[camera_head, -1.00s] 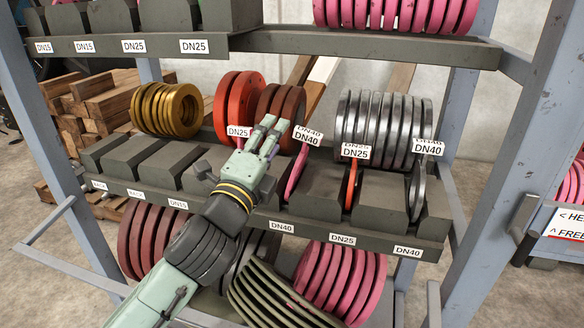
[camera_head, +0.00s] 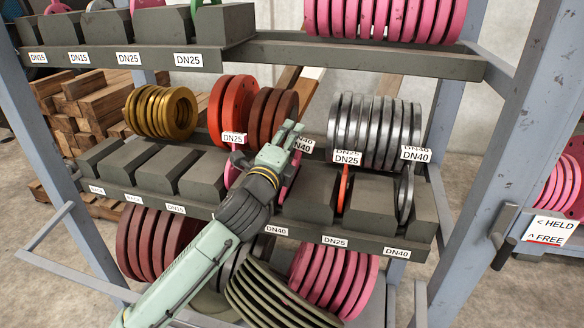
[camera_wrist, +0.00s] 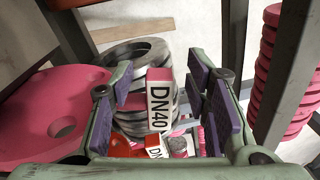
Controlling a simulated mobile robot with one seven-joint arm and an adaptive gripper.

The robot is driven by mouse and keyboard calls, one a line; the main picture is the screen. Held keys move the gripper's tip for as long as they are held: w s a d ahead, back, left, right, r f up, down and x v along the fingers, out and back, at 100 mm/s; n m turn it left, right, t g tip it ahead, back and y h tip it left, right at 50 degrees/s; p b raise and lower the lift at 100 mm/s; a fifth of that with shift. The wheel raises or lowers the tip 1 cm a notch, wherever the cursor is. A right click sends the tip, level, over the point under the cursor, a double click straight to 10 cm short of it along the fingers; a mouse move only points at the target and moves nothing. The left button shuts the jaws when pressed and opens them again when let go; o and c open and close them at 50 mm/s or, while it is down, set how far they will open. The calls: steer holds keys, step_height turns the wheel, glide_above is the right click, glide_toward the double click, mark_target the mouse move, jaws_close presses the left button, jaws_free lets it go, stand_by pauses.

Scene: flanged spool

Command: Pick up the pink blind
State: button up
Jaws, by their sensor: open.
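A pink blind (camera_head: 291,178) stands in a slot of the middle rack shelf, mostly hidden behind my gripper (camera_head: 284,136). In the wrist view, a pink tab (camera_wrist: 160,75) with a white DN40 label lies between the purple finger pads of my gripper (camera_wrist: 162,95). My gripper is open, with gaps on both sides of the tab. I cannot tell how deep the tab sits between the pads. A second pink disc (camera_head: 231,171) shows just left of my gripper, under a DN25 tag; a large pink disc with bolt holes (camera_wrist: 50,115) fills the left of the wrist view.
An orange blind (camera_head: 344,188) with a DN25 tag and a grey blind (camera_head: 405,195) with a DN40 tag stand to the right. Grey rings (camera_head: 372,130), brown discs (camera_head: 273,115) and gold rings (camera_head: 160,110) stand behind. Rack posts (camera_head: 500,150) flank the shelf.

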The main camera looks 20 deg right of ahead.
steer(key=shift+c, duration=0.3)
jaws_close()
stand_by(0.3)
stand_by(0.5)
steer(key=shift+r, duration=0.2)
